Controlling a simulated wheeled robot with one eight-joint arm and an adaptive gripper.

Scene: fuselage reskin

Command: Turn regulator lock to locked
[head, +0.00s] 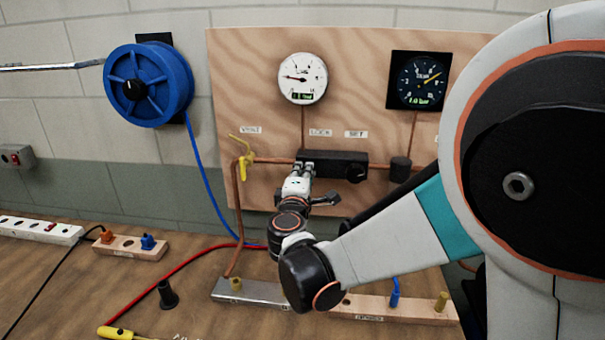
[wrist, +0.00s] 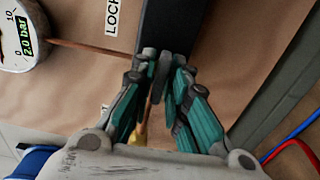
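The regulator is a black block (head: 333,165) on the copper pipe of the wooden board, below the LOCK and SET labels. My gripper (head: 303,166) is at its left end, under the LOCK label. In the wrist view, my gripper (wrist: 164,72) has its fingertips close on both sides of a small dark grey piece (wrist: 161,78) at the edge of the black block (wrist: 177,28). This piece appears to be the regulator lock and fills the gap between the tips. In the head view, my gripper hides the lock, so its setting cannot be read.
A yellow vent valve (head: 246,165) is just left of my gripper. A round knob (head: 355,173) is at the block's right end. A white gauge (head: 302,78) and a black gauge (head: 420,80) are above. A metal block (head: 250,291) lies on the bench below.

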